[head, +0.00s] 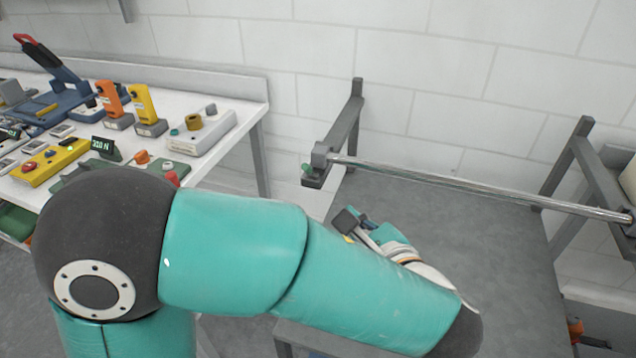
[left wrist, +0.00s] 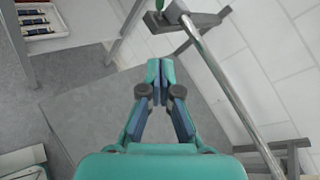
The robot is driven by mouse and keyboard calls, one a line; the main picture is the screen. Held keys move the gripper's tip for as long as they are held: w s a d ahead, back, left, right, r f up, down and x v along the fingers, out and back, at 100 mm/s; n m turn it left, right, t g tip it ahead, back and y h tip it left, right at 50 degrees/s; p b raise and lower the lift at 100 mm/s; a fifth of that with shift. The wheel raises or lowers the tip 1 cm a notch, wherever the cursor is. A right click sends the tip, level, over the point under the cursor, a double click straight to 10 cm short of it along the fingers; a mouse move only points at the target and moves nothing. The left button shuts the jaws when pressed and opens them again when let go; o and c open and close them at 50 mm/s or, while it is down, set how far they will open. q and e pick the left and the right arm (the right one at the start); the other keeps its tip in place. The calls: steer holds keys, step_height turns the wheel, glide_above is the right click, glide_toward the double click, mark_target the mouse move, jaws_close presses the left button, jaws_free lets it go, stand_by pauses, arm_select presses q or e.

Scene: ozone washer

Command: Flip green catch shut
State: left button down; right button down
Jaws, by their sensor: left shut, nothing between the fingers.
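The small green catch (head: 306,168) sits on a grey clamp (head: 319,158) at the left end of a shiny metal rod (head: 460,183). In the left wrist view a green part (left wrist: 160,4) shows at the top edge, partly cut off, near the rod's far end. My left gripper (left wrist: 160,66) is shut and empty, its teal and blue fingers together. It is apart from the catch. In the head view the gripper (head: 366,218) is small and partly hidden by my forearm, below and right of the clamp. My right gripper is not in view.
The rod (left wrist: 225,75) runs between two grey posts with free room below it over the grey surface (head: 470,260). A white bench (head: 225,88) with several devices stands at the left. A white tiled wall (head: 440,90) is behind.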

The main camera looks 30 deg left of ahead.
arm_select(q)
steer(key=p, duration=0.3)
glide_toward(307, 168)
steer(key=w+a+f, duration=0.4)
steer(key=w+a, duration=0.1)
steer(key=w, duration=0.1)
steer(key=shift+s+f, duration=0.15)
steer(key=shift+f, duration=0.1)
